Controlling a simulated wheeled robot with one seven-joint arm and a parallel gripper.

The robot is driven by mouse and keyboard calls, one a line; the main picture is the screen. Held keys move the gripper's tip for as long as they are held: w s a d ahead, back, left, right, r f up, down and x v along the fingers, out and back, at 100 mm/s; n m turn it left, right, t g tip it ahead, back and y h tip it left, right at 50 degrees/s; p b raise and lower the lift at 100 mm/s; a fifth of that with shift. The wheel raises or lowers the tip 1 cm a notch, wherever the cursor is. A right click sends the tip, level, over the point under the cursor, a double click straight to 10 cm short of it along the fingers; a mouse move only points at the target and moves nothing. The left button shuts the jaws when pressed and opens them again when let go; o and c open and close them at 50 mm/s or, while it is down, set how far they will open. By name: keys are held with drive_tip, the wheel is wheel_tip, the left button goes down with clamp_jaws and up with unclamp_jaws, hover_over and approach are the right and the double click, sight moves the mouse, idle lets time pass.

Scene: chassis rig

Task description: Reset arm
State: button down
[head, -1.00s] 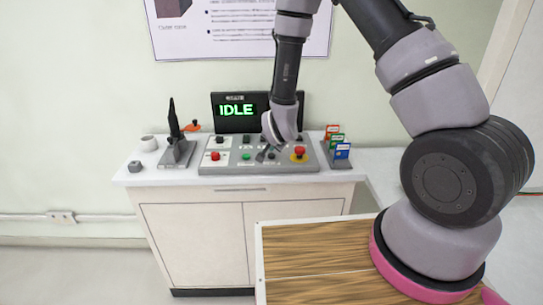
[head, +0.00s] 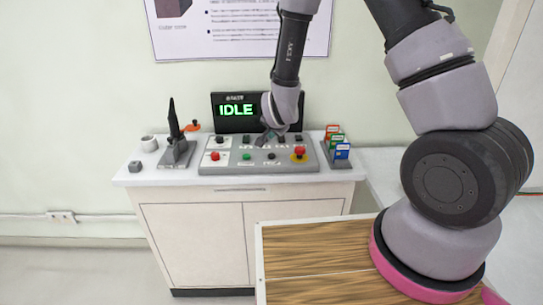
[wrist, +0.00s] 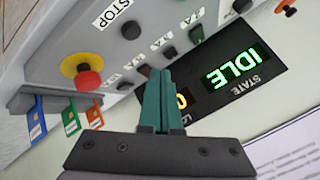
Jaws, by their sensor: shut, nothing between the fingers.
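My arm reaches over a white cabinet, and my gripper (head: 268,138) hangs above the grey control panel (head: 225,168). In the wrist view the two green fingers of my gripper (wrist: 159,75) are pressed together, with nothing between them. The fingers cover part of the dark display (wrist: 265,80), which reads IDLE in green; in the head view the display (head: 234,112) stands behind the panel. The panel carries a red button on yellow (wrist: 88,80) beside a STOP label, a second red button, and several black and green controls. I cannot tell whether the fingertips touch anything.
A stand of coloured cards (head: 337,145) is right of the panel. A dark upright tool on a grey stand (head: 176,150), a white cup (head: 149,143) and a small grey block (head: 135,166) are on the left. A wood-topped surface (head: 310,250) lies in front, under my arm.

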idle(0.3)
drive_tip(key=s+d+r+n+y, duration=0.1)
drive_tip(key=s+d+r, duration=0.15)
drive_tip(key=r, duration=0.55)
drive_tip(key=s+d+r+g, duration=0.1)
drive_tip(key=d+r, duration=0.2)
drive_tip(key=r, duration=0.5)
drive_tip(key=s+d+r+n+y, duration=0.1)
drive_tip(key=s+d+r, duration=0.15)
drive_tip(key=r, duration=0.55)
drive_tip(key=s+d+r+n, duration=0.1)
drive_tip(key=s+d+r, duration=0.4)
drive_tip(key=s, duration=0.4)
drive_tip(key=s+d+r+n+g, duration=0.1)
drive_tip(key=s+d+r, duration=0.4)
drive_tip(key=s, duration=0.5)
drive_tip(key=shift+s+d+h, duration=0.15)
drive_tip(key=shift+s+h, duration=0.1)
drive_tip(key=shift+h, duration=0.05)
